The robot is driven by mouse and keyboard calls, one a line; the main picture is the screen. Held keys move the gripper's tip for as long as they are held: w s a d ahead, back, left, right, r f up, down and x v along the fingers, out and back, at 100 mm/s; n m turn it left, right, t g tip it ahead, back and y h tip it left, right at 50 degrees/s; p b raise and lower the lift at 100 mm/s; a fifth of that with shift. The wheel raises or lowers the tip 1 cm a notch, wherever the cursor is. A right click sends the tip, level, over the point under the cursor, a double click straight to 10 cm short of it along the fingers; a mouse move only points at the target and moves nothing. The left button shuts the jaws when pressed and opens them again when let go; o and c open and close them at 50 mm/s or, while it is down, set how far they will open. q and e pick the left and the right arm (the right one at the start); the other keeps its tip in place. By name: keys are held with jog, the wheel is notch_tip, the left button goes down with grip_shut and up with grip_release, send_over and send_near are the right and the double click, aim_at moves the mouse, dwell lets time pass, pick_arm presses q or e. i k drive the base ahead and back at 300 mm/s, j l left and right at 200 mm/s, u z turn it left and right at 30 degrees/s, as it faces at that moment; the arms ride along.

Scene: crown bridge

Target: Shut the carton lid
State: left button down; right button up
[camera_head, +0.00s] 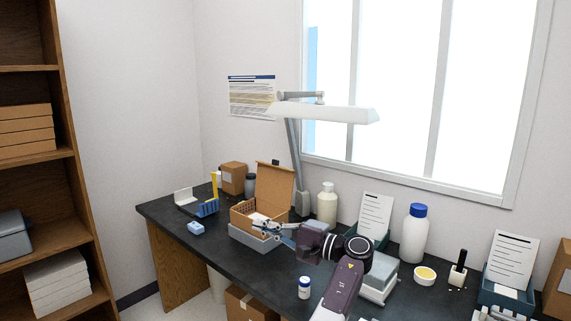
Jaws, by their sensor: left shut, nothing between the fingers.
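The carton (241,216) is a small brown box on a grey base (246,238) on the dark bench. Its lid (275,187) stands up, open, hinged at the back, with a small dark tab at its top edge. Something white shows inside. My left gripper (262,228) is shut and empty. Its fingertips appear at the carton's front right side, below the raised lid; I cannot tell whether they touch it. My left wrist and forearm cover the bench to the right. A small part of my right gripper (496,314) shows at the bottom right edge; its fingers are unclear.
A lamp (330,112) stands behind the carton, and a white bottle (327,203) is to its right. A blue-capped bottle (414,235) and a scale-like grey device (378,280) are further right. A small blue item (196,228) lies left, with some clear bench around it.

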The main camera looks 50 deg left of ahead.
aim_at(274, 184)
jog(key=i+j, duration=0.5)
jog(key=i, duration=0.15)
jog(key=i+j, duration=0.55)
jog(key=i, duration=0.05)
